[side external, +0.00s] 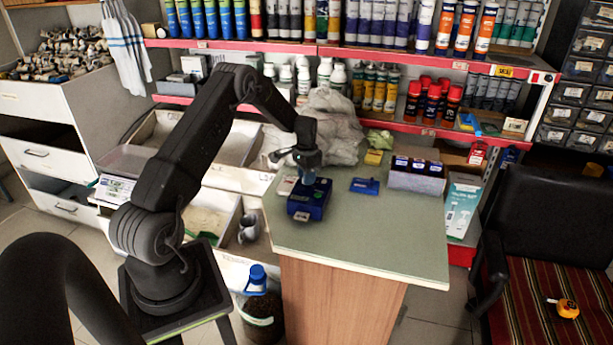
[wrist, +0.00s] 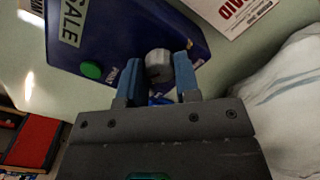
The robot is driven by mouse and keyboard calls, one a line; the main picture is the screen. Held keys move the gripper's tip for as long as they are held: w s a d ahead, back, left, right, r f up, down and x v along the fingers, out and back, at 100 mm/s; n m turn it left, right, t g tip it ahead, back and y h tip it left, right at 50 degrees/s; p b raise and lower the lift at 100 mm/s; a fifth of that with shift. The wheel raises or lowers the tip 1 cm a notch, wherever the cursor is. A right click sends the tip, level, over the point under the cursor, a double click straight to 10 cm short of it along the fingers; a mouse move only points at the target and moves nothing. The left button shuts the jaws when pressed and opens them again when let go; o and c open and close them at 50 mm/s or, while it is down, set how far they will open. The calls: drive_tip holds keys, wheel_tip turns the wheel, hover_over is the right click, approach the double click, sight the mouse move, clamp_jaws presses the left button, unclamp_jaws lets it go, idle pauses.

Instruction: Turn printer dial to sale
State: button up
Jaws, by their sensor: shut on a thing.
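The blue printer (side external: 309,200) stands at the left end of the counter in the side view. In the wrist view the printer (wrist: 115,30) fills the upper left, with a pale SALE label (wrist: 72,18), a green button (wrist: 91,70) and small white lettering beside the dial. The grey dial (wrist: 157,62) sits near the printer's edge. My gripper (wrist: 160,76) is over the printer, its two blue fingers closed on either side of the dial. In the side view my gripper (side external: 308,178) points down onto the printer and hides the dial.
A white card with red PAID lettering (wrist: 238,8) lies beside the printer. White cloth or plastic (side external: 330,125) is behind. The counter's front (side external: 365,235) is clear.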

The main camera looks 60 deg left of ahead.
idle(0.4)
drive_tip(key=o, duration=0.9)
drive_tip(key=shift+o, duration=0.2)
drive_tip(key=shift+r, duration=0.1)
wheel_tip(320, 180, up, 14)
drive_tip(key=shift+f, duration=0.2)
